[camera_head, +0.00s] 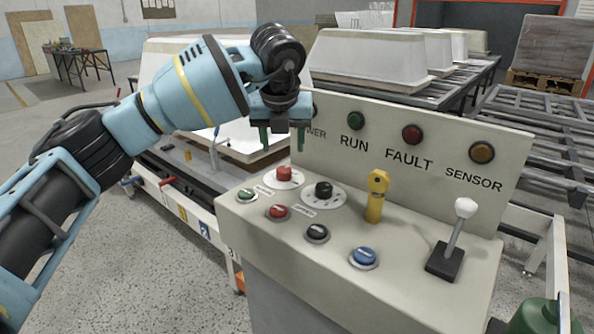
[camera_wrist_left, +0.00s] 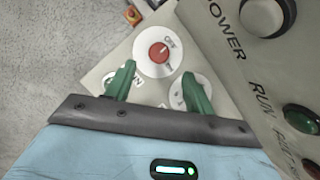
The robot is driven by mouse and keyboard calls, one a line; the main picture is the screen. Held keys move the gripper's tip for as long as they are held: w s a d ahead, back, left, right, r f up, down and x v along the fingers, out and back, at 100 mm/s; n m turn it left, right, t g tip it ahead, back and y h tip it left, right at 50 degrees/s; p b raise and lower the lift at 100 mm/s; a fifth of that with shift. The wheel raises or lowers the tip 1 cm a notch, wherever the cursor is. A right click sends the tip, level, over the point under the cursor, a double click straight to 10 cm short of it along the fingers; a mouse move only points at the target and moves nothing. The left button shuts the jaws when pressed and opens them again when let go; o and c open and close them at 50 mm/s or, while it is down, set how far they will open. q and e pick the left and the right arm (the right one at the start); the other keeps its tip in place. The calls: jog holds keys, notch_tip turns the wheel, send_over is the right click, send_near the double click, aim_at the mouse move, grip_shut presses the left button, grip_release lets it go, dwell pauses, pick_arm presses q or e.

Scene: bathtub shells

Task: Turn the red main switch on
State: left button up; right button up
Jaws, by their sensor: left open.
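The red main switch (camera_head: 284,174) is a small red knob on a round white plate at the back left of the control panel's sloping top. It also shows in the left wrist view (camera_wrist_left: 158,53), where its plate carries lettering that looks like OFF on the upper right; a pale mark on the knob seems to point that way. My left gripper (camera_head: 283,140) is open and empty, with its green fingers pointing down above the red switch, apart from it. In the left wrist view its fingertips (camera_wrist_left: 160,74) stand just below the knob. My right gripper is not in view.
A black rotary knob (camera_head: 323,189) sits just right of the switch. Several push buttons, a yellow key-like handle (camera_head: 376,195) and a white-topped lever (camera_head: 458,228) share the panel. The upright lamp board (camera_head: 440,135) rises close behind the gripper. A green object (camera_head: 540,318) is cut off bottom right.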

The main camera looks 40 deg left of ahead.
aim_at(284, 169)
pick_arm(q)
jog(key=x, duration=0.7)
jog(key=shift+a+f, duration=0.15)
jog(key=shift+f, duration=0.2)
jog(key=c, duration=1)
